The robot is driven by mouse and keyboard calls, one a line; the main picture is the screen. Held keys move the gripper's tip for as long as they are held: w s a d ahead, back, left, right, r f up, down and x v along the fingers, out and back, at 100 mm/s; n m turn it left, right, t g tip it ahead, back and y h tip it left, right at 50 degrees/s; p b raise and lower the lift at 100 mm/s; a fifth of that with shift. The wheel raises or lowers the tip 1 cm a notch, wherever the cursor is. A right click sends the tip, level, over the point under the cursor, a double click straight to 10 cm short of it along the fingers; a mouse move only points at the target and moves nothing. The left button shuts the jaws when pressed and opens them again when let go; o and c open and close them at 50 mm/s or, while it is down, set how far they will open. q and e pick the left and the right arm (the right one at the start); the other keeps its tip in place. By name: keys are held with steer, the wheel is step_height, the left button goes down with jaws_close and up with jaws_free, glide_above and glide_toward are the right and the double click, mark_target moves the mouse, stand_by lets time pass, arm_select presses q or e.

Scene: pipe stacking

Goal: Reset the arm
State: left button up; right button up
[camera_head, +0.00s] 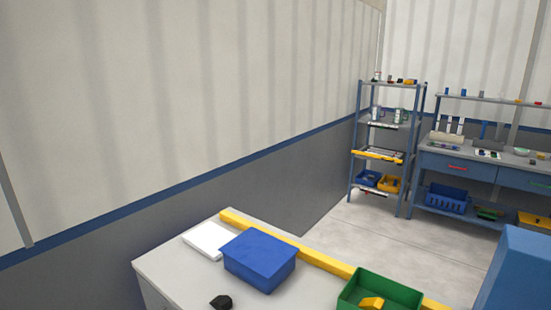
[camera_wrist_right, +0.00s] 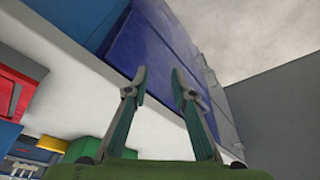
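My right gripper (camera_wrist_right: 158,85) shows in the right wrist view. Its two fingers are spread apart with nothing between them, so it is open and empty. A large blue surface (camera_wrist_right: 165,45) lies beyond the fingertips; I cannot tell how far off it is. My left gripper is in neither view. The head view shows no gripper.
A grey table (camera_head: 165,268) in the head view holds a blue box (camera_head: 258,259), a green bin (camera_head: 385,290) and a white flat block (camera_head: 207,240). A yellow bar (camera_head: 290,245) runs along its far edge. A shelf rack (camera_head: 384,155) and workbench (camera_head: 480,165) stand beyond open floor.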

steer(key=s+f+g, duration=0.1)
steer(key=s+f, duration=0.1)
steer(key=f, duration=1.1)
steer(key=s+f, duration=0.2)
steer(key=f, duration=1)
steer(key=s+d+f+g, duration=0.1)
steer(key=s+d+f, duration=0.2)
steer(key=s+f, duration=1.1)
steer(key=shift+s, duration=0.8)
steer(key=shift+d, duration=0.1)
